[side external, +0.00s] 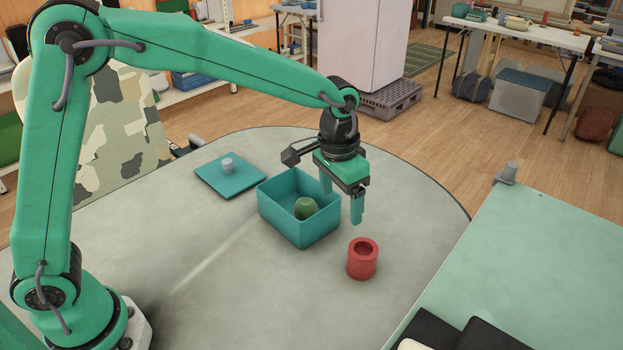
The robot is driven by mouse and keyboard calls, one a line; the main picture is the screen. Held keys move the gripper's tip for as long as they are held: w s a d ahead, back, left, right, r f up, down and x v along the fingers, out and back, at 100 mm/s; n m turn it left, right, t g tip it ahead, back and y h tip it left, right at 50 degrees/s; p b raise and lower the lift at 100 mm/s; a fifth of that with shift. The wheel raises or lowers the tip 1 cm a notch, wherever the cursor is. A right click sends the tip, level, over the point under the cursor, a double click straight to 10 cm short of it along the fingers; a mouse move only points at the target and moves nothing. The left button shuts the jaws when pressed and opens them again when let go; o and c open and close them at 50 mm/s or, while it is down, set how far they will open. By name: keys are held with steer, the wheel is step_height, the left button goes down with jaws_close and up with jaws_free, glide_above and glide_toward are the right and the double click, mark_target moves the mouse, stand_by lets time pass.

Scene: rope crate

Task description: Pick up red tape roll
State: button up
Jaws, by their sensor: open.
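The red tape roll (362,265) stands on the grey round table, to the right of and in front of the teal crate. It is a short upright cylinder with a round hole in its top. My gripper (341,203) points down beside the crate's right side, higher in the picture than the roll and apart from it. Its two green fingers are spread, with nothing seen between them.
The teal crate (284,222) holds a green object (305,208). A teal square plate (222,181) with a small grey piece (228,165) lies behind it at left. A pale green table (520,260) stands at right. The grey table (230,290) is clear in front.

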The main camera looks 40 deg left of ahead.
steer(key=g, duration=0.1)
glide_above(365, 248)
steer(key=shift+m, duration=0.4)
step_height(365, 248, down, 7)
steer(key=shift+r, duration=0.15)
steer(key=shift+f, duration=1.3)
steer(key=shift+s+f, duration=0.1)
steer(key=shift+f, duration=2.45)
steer(key=c, duration=1.3)
steer(key=shift+r, duration=0.15)
